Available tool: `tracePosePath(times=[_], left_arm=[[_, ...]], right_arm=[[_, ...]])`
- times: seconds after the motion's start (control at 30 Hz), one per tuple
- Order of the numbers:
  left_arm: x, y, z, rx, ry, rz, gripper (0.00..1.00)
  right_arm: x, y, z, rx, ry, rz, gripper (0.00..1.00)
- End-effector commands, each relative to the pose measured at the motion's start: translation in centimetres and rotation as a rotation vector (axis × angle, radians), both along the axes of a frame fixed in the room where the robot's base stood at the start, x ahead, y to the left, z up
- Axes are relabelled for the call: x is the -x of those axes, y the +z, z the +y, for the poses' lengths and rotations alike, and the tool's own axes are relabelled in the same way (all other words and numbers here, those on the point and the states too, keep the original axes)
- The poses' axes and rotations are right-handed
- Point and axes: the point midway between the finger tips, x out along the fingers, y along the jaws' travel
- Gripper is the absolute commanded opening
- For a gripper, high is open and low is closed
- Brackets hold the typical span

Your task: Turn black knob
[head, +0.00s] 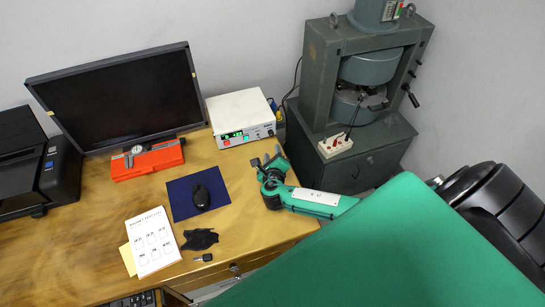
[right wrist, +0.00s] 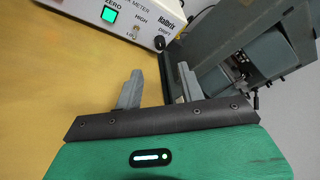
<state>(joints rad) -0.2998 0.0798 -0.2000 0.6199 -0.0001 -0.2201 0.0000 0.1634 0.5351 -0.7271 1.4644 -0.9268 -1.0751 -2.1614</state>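The white meter box (head: 240,115) stands at the back right of the desk, with a lit display and green buttons on its front. A small black knob (right wrist: 160,42) sits at the right end of its front panel, near the word DRIFT; it is tiny in the head view (head: 271,131). My right gripper (head: 268,160) is open and empty in front of the box. In the right wrist view its two grey fingers (right wrist: 160,74) are spread, with the knob beyond the gap between them, apart from both. My left gripper is not in view.
The grey magnet frame (head: 320,75) stands right of the desk, with a black-tipped handle (head: 412,97) on its side. A power strip (head: 335,146) lies on its base. A monitor (head: 120,95), red case (head: 147,160), blue mat (head: 180,205) with mouse and paper (head: 153,240) occupy the desk.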

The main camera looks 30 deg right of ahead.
Motion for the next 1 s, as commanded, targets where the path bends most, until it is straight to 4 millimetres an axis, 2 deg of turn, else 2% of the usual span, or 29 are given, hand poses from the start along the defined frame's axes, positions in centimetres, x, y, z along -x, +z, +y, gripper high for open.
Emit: tracePosePath(times=[0.1,0.3,1.0], left_arm=[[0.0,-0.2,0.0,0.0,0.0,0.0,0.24],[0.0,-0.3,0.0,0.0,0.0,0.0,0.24],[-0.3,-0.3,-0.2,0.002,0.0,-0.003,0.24]], right_arm=[[1.5,0.3,0.9,-0.001,0.001,0.001,0.39],[2.8,0.8,1.7,0.0,0.0,0.0,0.39],[2.9,0.8,1.8,0.0,0.0,0.0,0.39]])
